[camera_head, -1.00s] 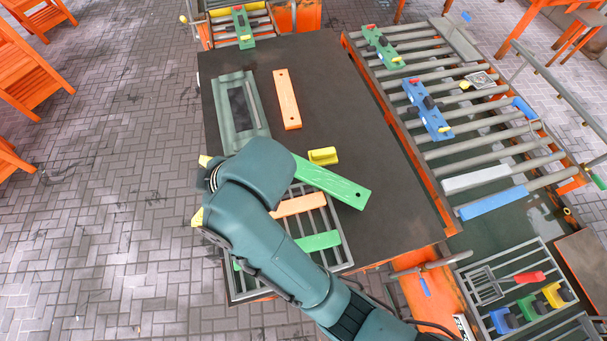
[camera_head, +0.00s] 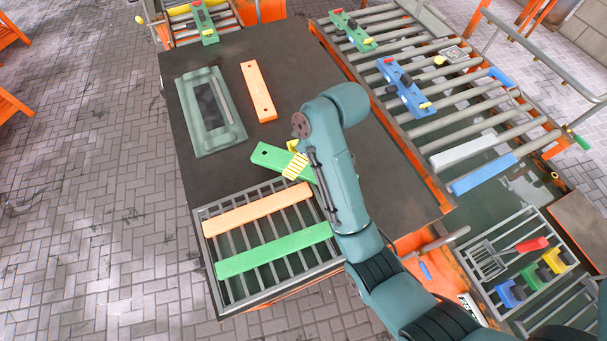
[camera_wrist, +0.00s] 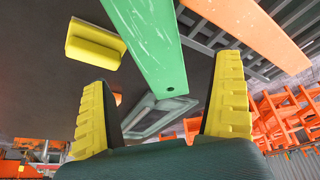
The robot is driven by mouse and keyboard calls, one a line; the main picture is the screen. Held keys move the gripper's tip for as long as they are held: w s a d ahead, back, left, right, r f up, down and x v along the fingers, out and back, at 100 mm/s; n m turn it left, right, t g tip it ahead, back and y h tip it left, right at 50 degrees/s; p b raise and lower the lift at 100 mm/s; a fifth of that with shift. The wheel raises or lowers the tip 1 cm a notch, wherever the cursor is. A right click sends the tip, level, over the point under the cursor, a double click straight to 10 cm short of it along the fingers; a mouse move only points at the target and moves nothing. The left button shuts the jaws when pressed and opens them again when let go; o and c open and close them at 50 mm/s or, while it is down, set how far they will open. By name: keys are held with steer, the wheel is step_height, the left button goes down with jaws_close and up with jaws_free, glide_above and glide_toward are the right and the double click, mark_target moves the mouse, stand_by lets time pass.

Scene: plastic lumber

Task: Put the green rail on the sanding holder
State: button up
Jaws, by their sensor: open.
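A green rail (camera_head: 268,157) lies on the dark table, partly hidden by my gripper and arm. My gripper (camera_head: 295,166) is open, with yellow ridged fingers, and appears over this rail. In the wrist view, the green rail (camera_wrist: 150,45) has its holed end between the lines of the two fingers of my gripper (camera_wrist: 163,72), with nothing gripped. Whether the fingers reach down beside it I cannot tell. A grey-green frame with a long recess, seemingly the sanding holder (camera_head: 186,117), lies empty at the table's left; it also shows in the wrist view (camera_wrist: 137,123).
A slatted rack (camera_head: 207,232) at the table's front holds an orange rail (camera_head: 258,209) and another green rail (camera_head: 274,251). Another orange rail (camera_head: 258,92) lies near the frame. A yellow block (camera_wrist: 94,43) sits beside the rail. A roller conveyor (camera_head: 440,97) runs along the right.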

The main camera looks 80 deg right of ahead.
steer(key=b+x, duration=0.5)
steer(key=x, duration=0.1)
steer(key=shift+d+f, duration=0.15)
steer(key=shift+c, duration=0.2)
steer(key=c, duration=1.3)
step_height(320, 180, up, 10)
steer(key=p, duration=0.8)
